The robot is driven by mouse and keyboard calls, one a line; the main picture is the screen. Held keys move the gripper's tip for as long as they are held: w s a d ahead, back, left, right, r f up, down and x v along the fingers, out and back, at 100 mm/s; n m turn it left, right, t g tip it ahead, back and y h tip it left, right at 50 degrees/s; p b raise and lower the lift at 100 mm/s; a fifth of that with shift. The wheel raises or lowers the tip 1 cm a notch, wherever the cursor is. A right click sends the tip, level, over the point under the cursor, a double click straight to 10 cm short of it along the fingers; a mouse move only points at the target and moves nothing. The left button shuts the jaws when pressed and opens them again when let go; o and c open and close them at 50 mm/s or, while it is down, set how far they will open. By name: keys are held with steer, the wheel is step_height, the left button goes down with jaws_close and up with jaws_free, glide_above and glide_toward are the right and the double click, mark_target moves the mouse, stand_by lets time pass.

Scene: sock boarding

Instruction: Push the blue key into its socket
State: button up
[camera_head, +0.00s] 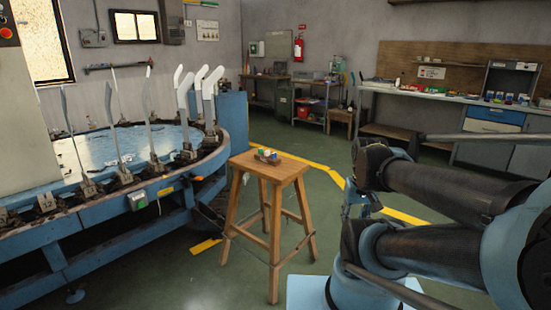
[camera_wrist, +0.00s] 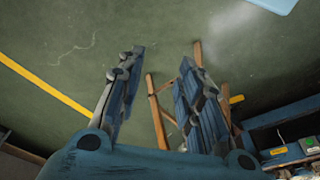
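A wooden stool (camera_head: 286,171) stands mid-floor in the head view. On its top sits a small brown block (camera_head: 268,158) with tiny white, green and blue parts. They are too small to tell whether one is the blue key. A grey box with a green face (camera_head: 138,200) is fixed to the front rim of the round machine; its green part also shows in the wrist view (camera_wrist: 309,143). I cannot make out a socket. My gripper (camera_wrist: 161,57) is open and empty in the wrist view, above the floor and stool legs (camera_wrist: 156,118). It is apart from the block.
The round blue machine (camera_head: 100,225) with several upright white sock boards fills the left. A workbench (camera_head: 440,97) with clutter lines the back right wall. A yellow floor line (camera_head: 400,216) runs behind the stool. Green floor between stool and benches is clear.

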steer(key=shift+a, duration=0.1)
steer(key=o, duration=0.4)
steer(key=shift+s+r, duration=0.15)
steer(key=w+a+r+m+t+y, duration=0.1)
steer(key=w+a+r+m+y, duration=0.1)
steer(key=w+a+m, duration=0.35)
steer(key=w+a+r+m+t+y, duration=0.1)
steer(key=w+a+r+m+y, duration=0.15)
steer(key=w, duration=0.65)
steer(key=w+a+r+m+y, duration=0.2)
steer(key=w+a+m, duration=0.15)
steer(key=w, duration=0.35)
steer(key=m+t+y, duration=0.4)
steer(key=m, duration=1)
glide_toward(275, 154)
steer(key=x, duration=0.3)
steer(key=shift+w+f, duration=0.1)
steer(key=shift+f, duration=0.1)
steer(key=shift+r+x, duration=0.2)
steer(key=shift+x, duration=2.65)
